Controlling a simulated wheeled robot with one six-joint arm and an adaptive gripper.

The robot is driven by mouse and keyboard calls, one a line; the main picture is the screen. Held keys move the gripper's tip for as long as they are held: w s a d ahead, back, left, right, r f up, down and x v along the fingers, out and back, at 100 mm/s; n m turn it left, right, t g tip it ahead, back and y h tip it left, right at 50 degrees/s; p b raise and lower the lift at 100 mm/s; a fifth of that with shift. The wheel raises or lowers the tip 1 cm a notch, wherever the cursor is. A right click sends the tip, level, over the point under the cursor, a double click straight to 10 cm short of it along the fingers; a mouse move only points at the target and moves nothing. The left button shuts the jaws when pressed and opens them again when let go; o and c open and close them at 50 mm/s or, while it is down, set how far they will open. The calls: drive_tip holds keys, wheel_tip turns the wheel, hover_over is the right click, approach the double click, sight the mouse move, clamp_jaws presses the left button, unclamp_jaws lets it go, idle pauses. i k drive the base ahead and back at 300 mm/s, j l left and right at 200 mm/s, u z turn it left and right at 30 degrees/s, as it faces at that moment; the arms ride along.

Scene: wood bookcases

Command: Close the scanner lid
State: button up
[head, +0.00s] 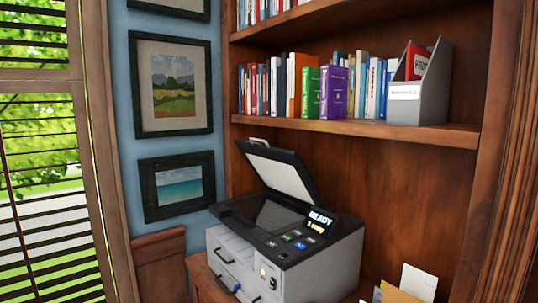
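The scanner (295,245) is a white and black machine on a wooden cabinet, in front of the bookcase. Its lid (280,175) is raised and tilted up, with the pale underside facing forward. The dark scanning bed (270,213) lies uncovered below it. The front panel has lit buttons and a small display reading "READY". My gripper is not in view.
A bookcase shelf (350,128) with books and a grey file holder (420,88) runs above and behind the scanner. Papers or envelopes (415,285) stand at the lower right. Framed pictures (177,185) hang on the blue wall, left, beside a window with blinds.

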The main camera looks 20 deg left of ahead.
sight(282, 171)
drive_tip(key=j, duration=2.1)
drive_tip(key=i, duration=0.05)
